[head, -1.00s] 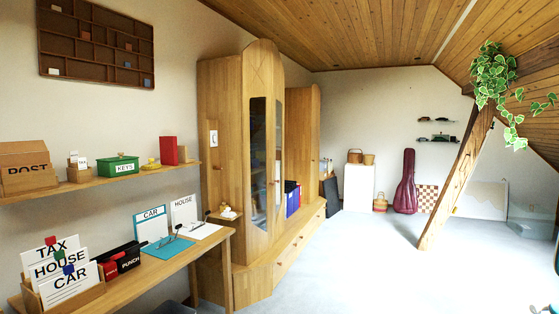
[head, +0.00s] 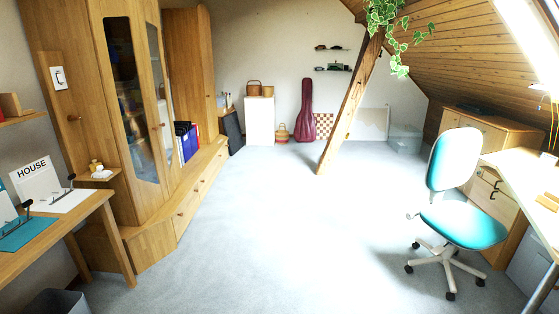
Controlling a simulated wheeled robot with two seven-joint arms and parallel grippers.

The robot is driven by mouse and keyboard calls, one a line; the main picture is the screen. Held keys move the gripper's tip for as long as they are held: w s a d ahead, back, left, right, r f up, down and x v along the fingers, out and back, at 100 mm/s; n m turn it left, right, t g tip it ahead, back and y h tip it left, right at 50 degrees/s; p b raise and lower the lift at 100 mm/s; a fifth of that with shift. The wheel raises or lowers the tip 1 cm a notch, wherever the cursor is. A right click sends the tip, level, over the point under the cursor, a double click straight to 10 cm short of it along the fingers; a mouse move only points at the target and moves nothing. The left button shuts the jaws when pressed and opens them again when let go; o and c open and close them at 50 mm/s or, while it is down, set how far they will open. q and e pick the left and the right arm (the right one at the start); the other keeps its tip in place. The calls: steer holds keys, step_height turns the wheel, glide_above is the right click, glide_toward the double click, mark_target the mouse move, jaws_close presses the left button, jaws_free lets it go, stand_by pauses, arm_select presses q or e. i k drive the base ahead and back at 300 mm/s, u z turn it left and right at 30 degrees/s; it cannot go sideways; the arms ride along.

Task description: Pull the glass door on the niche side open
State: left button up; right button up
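The tall wooden cabinet (head: 88,100) stands at the left of the head view. It has two narrow glass panes side by side in its front. The glass door on the niche side (head: 157,75) is the right one, next to the open niche (head: 188,115) with binders. It looks shut, with small round knobs (head: 158,126) near the join of the two doors. The other glass door (head: 122,100) is left of it and also looks shut. Neither of my grippers is in view.
A desk (head: 75,228) with papers juts out at the left, before the cabinet. Low drawers (head: 185,205) run under the niche. A slanted timber brace (head: 350,100) stands mid-room. A turquoise chair (head: 462,225) is at the right. The grey floor (head: 290,220) between is clear.

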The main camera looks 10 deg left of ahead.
mark_target(148, 9)
steer(key=z, duration=0.1)
steer(key=i, duration=2.3)
steer(key=u, duration=0.5)
steer(key=i, duration=2.35)
steer(key=u, duration=0.7)
steer(key=i, duration=0.85)
steer(key=u, duration=0.2)
